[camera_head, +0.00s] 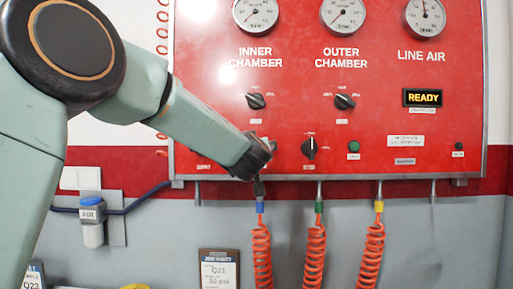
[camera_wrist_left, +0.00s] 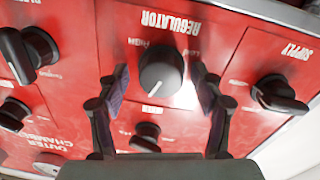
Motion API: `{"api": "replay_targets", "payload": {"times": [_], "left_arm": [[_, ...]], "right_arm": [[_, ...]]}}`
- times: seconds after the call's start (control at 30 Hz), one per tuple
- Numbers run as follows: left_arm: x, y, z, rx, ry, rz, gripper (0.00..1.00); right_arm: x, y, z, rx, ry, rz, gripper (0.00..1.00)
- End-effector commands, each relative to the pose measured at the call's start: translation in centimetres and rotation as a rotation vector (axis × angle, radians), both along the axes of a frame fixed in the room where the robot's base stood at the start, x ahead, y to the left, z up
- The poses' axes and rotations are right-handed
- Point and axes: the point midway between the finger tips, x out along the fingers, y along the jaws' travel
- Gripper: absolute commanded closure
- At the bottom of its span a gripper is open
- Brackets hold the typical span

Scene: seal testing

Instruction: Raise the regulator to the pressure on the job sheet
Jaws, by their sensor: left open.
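The regulator knob (camera_wrist_left: 162,71) is a dark round knob on the red panel, under upside-down REGULATOR lettering in the left wrist view. My left gripper (camera_wrist_left: 160,88) is open, one finger on each side of the knob; I cannot tell whether they touch it. In the head view my left arm and gripper (camera_head: 259,186) hide the regulator. My right gripper is not in view.
The SUPPLY knob (camera_wrist_left: 279,95) and another large knob (camera_wrist_left: 27,53) flank the regulator closely. Orange coiled hoses (camera_head: 315,255) hang below the panel. A display (camera_head: 422,98) reads READY. A green button (camera_head: 354,146) sits lower right.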

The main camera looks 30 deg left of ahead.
Motion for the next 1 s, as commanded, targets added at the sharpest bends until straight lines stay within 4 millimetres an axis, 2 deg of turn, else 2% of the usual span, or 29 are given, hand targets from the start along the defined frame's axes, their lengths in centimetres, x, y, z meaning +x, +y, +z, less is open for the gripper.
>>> {"api": "replay_targets", "payload": {"times": [0.33, 1.0], "left_arm": [[0.41, 0.11, -0.01, 0.001, -0.001, -0.001, 0.33], [0.38, 0.09, 0.07, 0.001, -0.002, -0.001, 0.88]], "right_arm": [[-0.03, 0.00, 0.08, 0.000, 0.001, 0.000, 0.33], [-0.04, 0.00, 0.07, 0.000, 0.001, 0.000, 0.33]]}}
